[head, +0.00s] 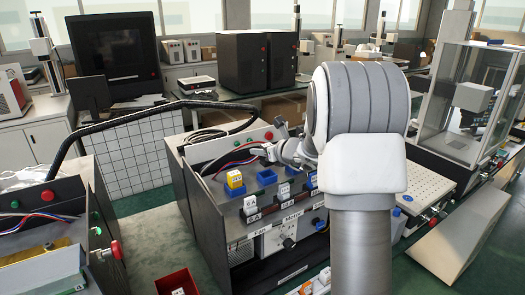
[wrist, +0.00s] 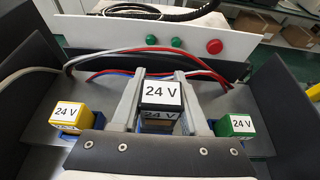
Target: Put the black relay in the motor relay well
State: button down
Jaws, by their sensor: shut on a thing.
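My gripper (wrist: 160,100) is shut on the black relay (wrist: 161,94), with one finger on each side. The relay is upright, and its white 24 V label faces the camera. In the head view my gripper (head: 268,152) is above the dark panel, and the relay is hard to make out. The blue middle well (head: 266,177) looks empty there. In the wrist view the relay and fingers hide most of what lies below. A Motor label (head: 292,216) is on the panel front, near the middle.
A yellow relay (wrist: 72,118) sits left and a green relay (wrist: 236,126) sits in a blue well right. Red, white and blue cables (wrist: 130,72) run behind my fingers. Dark side walls (wrist: 285,95) flank the panel.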

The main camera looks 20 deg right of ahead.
aim_at(263, 176)
jog(key=shift+f+b, duration=0.85)
jog(key=shift+f, duration=0.3)
jog(key=shift+b, duration=0.6)
dwell(0.9)
jog(key=shift+f+b, duration=1.75)
jog(key=shift+b, duration=0.2)
jog(key=shift+c, duration=1.7)
grip_release()
jog(key=p+v, duration=0.1)
jog(key=v, duration=1.6)
jog(key=shift+s, duration=0.2)
